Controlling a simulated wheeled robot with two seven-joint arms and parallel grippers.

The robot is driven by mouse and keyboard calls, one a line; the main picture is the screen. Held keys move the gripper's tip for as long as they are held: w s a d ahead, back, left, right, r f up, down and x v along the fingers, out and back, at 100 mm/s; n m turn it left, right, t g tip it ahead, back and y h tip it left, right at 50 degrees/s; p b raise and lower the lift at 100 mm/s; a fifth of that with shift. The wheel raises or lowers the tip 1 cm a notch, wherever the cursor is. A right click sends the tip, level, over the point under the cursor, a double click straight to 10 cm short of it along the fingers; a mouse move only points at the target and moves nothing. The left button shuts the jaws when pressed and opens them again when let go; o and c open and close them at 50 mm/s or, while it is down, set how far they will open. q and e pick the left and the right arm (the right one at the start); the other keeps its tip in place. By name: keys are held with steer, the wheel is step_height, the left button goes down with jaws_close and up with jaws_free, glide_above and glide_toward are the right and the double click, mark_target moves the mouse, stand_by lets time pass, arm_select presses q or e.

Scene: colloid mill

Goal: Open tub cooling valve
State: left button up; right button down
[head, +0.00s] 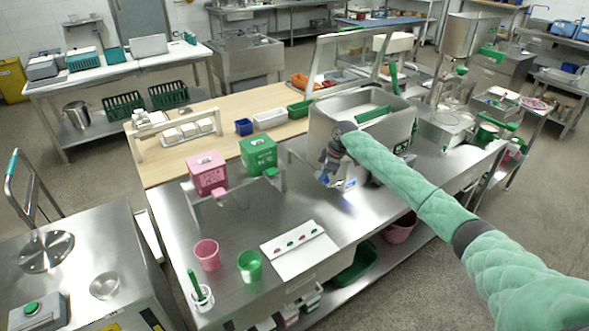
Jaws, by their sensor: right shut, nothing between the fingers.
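The steel tub (322,122) stands on the steel bench right of the middle, with a green strip across its open top. My right arm, in a quilted green sleeve, reaches in from the lower right. My right gripper (327,174) is at the tub's front left lower side, small and partly hidden by its wrist. It is shut and empty. A small blue and white part shows close to the gripper, below the tub. I cannot tell whether it is the cooling valve or whether the gripper touches it. My left gripper is not in view.
A pink box (207,172) and a green box (258,153) stand left of the tub. A pink cup (207,254), a green cup (249,265) and a white panel with coloured knobs (299,250) sit on the front bench. The steel surface between them is clear.

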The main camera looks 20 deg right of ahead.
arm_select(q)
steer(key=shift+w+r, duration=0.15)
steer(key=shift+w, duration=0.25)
arm_select(e)
steer(key=shift+s+d, duration=0.2)
steer(key=shift+d, duration=0.45)
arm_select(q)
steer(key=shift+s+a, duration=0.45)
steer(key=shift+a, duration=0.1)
